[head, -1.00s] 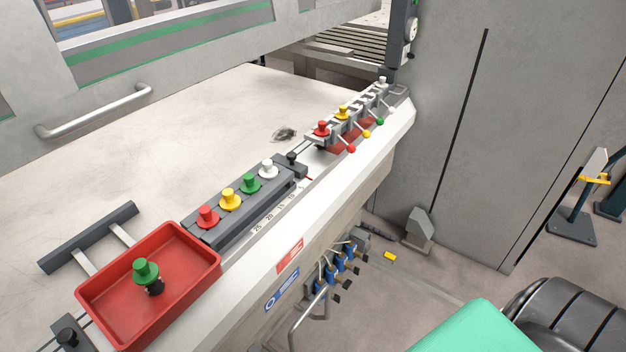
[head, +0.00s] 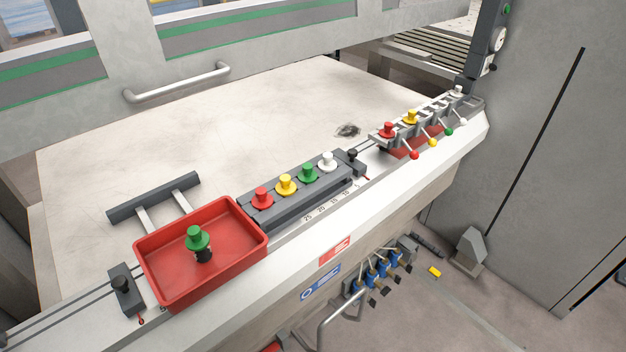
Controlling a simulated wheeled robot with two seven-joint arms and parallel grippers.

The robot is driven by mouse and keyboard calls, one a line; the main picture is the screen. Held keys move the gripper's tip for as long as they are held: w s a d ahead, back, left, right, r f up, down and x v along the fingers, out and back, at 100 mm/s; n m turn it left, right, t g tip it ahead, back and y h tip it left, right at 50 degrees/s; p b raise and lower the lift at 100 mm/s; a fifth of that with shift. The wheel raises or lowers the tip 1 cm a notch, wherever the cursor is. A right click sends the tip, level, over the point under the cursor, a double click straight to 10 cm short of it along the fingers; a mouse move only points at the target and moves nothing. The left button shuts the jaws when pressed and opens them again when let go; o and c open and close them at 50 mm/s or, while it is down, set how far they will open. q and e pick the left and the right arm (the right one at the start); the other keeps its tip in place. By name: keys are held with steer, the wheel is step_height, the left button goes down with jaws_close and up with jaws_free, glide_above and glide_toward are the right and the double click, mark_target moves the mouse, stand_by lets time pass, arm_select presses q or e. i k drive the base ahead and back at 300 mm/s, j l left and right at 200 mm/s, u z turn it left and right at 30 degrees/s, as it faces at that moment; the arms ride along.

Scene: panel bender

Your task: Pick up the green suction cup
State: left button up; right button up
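A green suction cup (head: 198,238) with a black lower end stands in the red tray (head: 153,282) at the front left of the machine table. A second green cup (head: 308,173) sits on the dark grey block (head: 297,201), in a row with a red cup (head: 262,197), a yellow cup (head: 286,184) and a white cup (head: 327,161). Neither of my grippers shows in the head view.
A rack with a red cup (head: 388,130), a yellow cup (head: 411,117) and several ball-tipped levers (head: 432,142) stands further right on the rail. A grey T-shaped bar (head: 154,197) lies behind the tray. A black clamp knob (head: 122,285) stands left of it. The pale table (head: 200,130) is mostly clear.

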mark_target(307, 175)
steer(key=u, duration=0.4)
steer(key=l+u, duration=0.25)
steer(key=u, duration=0.2)
steer(key=i+l+u, duration=0.1)
steer(key=l+u, duration=0.15)
steer(key=u, duration=0.2)
steer(key=l+u, duration=0.25)
steer(key=u, duration=0.2)
steer(key=l+u, duration=0.25)
steer(key=u, duration=0.2)
steer(key=k+j, duration=0.05)
